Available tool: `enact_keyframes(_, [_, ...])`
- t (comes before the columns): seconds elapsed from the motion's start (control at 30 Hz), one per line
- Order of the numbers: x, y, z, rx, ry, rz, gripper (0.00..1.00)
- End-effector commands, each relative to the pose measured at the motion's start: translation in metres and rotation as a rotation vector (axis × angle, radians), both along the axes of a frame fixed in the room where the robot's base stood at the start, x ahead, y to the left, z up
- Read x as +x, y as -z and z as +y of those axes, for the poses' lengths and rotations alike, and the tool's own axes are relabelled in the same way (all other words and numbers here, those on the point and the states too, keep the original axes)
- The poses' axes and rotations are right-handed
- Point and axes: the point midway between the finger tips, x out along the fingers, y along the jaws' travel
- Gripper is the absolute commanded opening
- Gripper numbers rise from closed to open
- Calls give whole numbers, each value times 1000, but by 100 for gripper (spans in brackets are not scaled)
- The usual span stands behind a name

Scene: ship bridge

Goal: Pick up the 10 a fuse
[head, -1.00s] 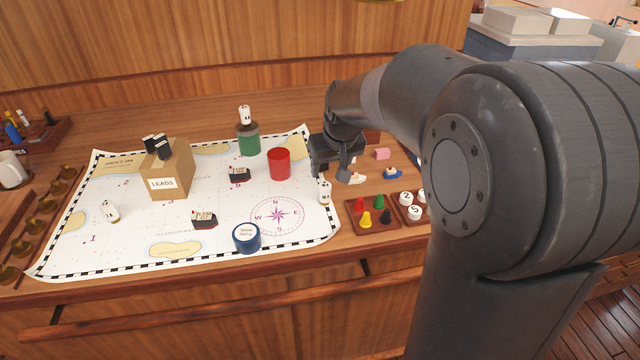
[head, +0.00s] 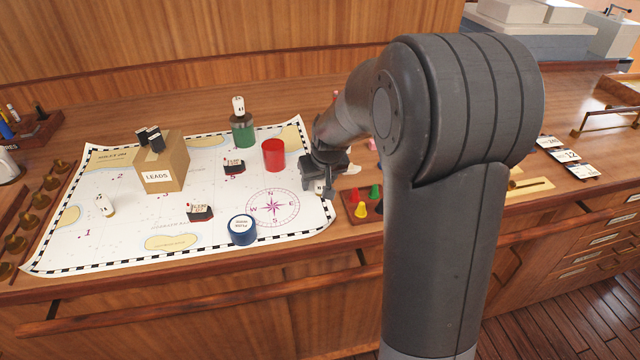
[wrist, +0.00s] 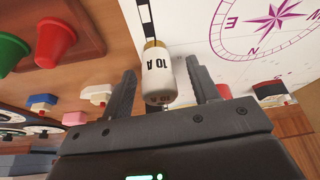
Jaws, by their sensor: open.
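The 10 A fuse (wrist: 158,75) is a white cylinder with a brass-coloured end and "10 A" printed on its side. In the wrist view it lies between the two open fingers of my gripper (wrist: 160,85), with a gap showing on the right and a smaller one on the left. In the head view the fuse (head: 319,188) stands at the right edge of the chart, mostly covered by my gripper (head: 318,180) just above it.
The white chart (head: 130,220) holds a LEADS box (head: 160,177), a red cup (head: 274,155), a green cylinder (head: 243,135), a blue tin (head: 242,229) and small ship models. A tray of coloured pegs (head: 347,207) stands close to the right of the fuse.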

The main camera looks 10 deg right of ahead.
Motion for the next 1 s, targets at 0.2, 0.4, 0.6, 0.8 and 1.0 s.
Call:
enact_keyframes(0.2, [0,0,0,0,0,0,50])
enact_keyframes(0.4, [0,0,0,0,0,0,34])
enact_keyframes(0.6, [0,0,0,0,0,0,17])
enact_keyframes(0.8, [0,-1,0,0,0,0,6])
enact_keyframes(1.0, [0,-2,0,0,0,-1,6])
